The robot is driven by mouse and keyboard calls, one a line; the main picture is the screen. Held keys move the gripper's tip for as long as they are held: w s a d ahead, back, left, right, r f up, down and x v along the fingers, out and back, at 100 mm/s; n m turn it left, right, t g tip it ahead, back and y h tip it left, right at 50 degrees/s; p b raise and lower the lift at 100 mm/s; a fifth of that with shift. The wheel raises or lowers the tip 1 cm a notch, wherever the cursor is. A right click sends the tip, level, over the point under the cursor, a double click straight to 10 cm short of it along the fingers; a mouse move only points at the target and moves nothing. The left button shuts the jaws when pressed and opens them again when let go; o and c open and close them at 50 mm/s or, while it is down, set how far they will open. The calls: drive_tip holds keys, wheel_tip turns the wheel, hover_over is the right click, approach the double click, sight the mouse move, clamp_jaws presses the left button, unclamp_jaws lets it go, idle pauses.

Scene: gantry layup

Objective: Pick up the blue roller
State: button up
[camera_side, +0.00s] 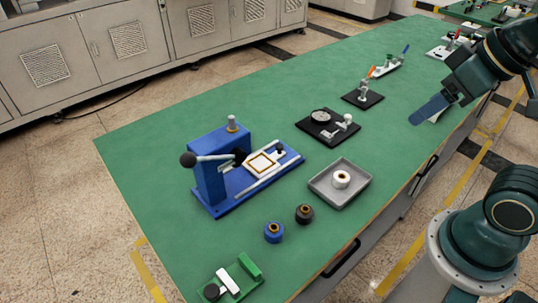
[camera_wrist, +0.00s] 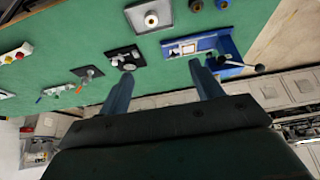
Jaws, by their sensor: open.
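The blue roller (camera_side: 273,232) stands on the green table near its front edge, with a dark roller (camera_side: 304,214) just to its right. In the wrist view the blue roller (camera_wrist: 222,4) shows small at the top edge, beside the dark roller (camera_wrist: 195,5). My gripper (camera_side: 432,109) is raised at the upper right of the side view, far from the blue roller. In the wrist view my gripper (camera_wrist: 163,85) has its two blue fingers spread wide, with nothing between them.
A grey tray (camera_side: 323,192) holding a white roller (camera_side: 341,179) lies right of the dark roller. A blue lever press (camera_side: 208,175) stands behind the rollers. A green-and-white fixture (camera_side: 245,268) lies at front left. Black-based fixtures (camera_side: 318,133) stand farther back. Green table around the blue roller is bare.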

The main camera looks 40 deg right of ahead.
drive_tip(key=m+g+y, duration=0.4)
drive_tip(key=m+g, duration=0.3)
drive_tip(key=m, duration=0.9)
hover_over(276, 225)
drive_tip(key=w+d, duration=0.1)
drive_tip(key=d, duration=0.4)
wheel_tip(276, 225, down, 18)
drive_tip(key=shift+w+d, duration=0.1)
drive_tip(key=shift+w, duration=0.1)
drive_tip(key=shift+f, duration=0.15)
drive_tip(key=shift+x, duration=4.2)
drive_tip(key=shift+w, duration=0.1)
drive_tip(key=shift+a+x, duration=0.15)
drive_tip(key=shift+x, duration=1.15)
drive_tip(key=shift+a+x, duration=0.15)
drive_tip(key=shift+x, duration=1.15)
